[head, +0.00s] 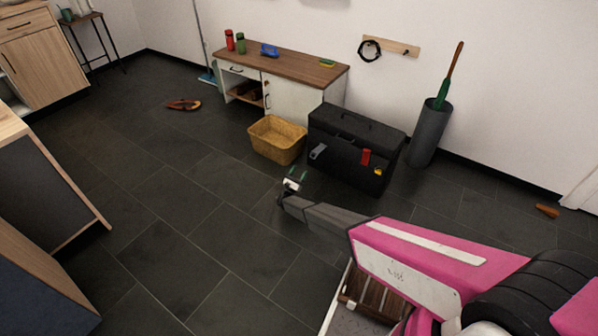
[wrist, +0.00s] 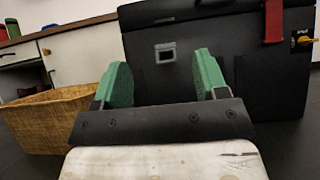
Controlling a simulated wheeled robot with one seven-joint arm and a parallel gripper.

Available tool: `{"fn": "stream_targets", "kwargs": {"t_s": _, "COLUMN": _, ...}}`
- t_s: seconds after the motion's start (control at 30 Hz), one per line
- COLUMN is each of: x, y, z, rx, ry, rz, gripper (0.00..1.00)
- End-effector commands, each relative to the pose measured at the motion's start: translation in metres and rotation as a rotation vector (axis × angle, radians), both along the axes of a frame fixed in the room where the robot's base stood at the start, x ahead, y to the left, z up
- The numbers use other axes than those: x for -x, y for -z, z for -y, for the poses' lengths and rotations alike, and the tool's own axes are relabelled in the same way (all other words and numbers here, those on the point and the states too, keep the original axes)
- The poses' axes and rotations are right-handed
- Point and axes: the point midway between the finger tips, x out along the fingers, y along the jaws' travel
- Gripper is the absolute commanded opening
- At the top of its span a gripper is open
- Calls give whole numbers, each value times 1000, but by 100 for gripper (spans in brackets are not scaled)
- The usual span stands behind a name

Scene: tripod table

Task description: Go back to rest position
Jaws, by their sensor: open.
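My gripper (head: 296,177) is at the end of my extended arm, above the dark tiled floor in front of the black toolbox. Its two green fingers stand wide apart in the wrist view (wrist: 162,80), with nothing between them. The black toolbox (head: 342,150) stands behind the gripper and fills much of the wrist view (wrist: 260,95). No held object shows in either view.
A wicker basket (head: 276,140) stands left of the toolbox. Behind it is a low white cabinet (head: 290,88) with a wooden top. A grey umbrella stand (head: 428,135) is at the right. The floor at centre left (head: 170,220) is clear.

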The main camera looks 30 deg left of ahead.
Motion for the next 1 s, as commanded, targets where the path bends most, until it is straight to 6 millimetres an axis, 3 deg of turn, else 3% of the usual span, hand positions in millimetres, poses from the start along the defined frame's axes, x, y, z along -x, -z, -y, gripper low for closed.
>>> {"fn": "stream_targets", "kwargs": {"t_s": 0.53, "x": 1, "y": -1, "z": 1, "rx": -1, "ry": 3, "rz": -1, "gripper": 67}}
{"fn": "stream_targets", "kwargs": {"t_s": 0.63, "x": -5, "y": -8, "z": 12, "rx": -17, "ry": 20, "rz": -11, "gripper": 67}}
{"fn": "stream_targets", "kwargs": {"t_s": 0.77, "x": -25, "y": -33, "z": 55, "rx": -88, "ry": 87, "rz": -58, "gripper": 67}}
{"fn": "stream_targets", "kwargs": {"t_s": 1.0, "x": -69, "y": -96, "z": 192, "rx": -351, "ry": 300, "rz": -190, "gripper": 67}}
